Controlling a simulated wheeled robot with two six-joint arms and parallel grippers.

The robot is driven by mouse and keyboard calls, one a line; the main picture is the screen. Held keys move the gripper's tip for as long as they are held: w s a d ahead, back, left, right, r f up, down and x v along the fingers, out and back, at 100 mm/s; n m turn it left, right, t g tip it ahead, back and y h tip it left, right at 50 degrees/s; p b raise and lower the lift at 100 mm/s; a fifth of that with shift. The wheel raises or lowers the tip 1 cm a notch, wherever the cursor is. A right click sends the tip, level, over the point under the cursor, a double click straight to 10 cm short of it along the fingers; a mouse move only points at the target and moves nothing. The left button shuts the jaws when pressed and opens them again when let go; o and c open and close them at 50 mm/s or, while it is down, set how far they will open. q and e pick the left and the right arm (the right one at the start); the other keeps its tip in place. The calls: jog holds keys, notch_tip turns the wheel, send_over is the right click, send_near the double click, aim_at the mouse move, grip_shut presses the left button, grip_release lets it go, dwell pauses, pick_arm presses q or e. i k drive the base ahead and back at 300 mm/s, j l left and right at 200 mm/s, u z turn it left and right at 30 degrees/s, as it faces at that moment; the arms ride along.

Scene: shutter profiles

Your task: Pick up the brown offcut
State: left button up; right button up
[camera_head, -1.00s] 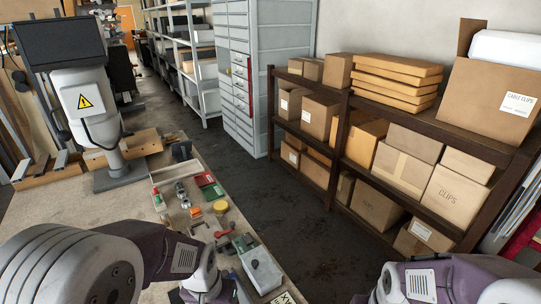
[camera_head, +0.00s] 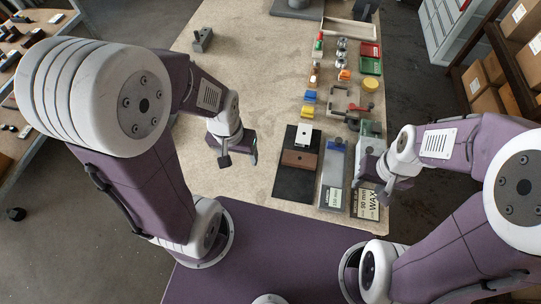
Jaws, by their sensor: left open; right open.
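The brown offcut (camera_head: 299,160) is a flat brown block lying across a black mat (camera_head: 293,187) near the front right of the workbench. A white piece with a dark hole (camera_head: 304,136) lies just behind it on the same mat. My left gripper (camera_head: 239,163) is open and empty, above the bench to the left of the mat and apart from the offcut. My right gripper (camera_head: 371,183) is open at the bench's right edge, to the right of the offcut, over a grey-green device (camera_head: 370,130). Neither gripper touches the brown offcut.
A grey-blue plate (camera_head: 333,173) lies right of the mat, beside a WAX label (camera_head: 367,204). Red (camera_head: 370,50) and green (camera_head: 370,66) trays, clamps and small coloured parts fill the right side. A grey block (camera_head: 202,40) stands at the back left. The middle-left of the bench is clear.

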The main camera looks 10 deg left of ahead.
aim_at(290, 158)
jog(key=j+u, duration=0.3)
jog(key=j, duration=1)
jog(key=i, duration=0.05)
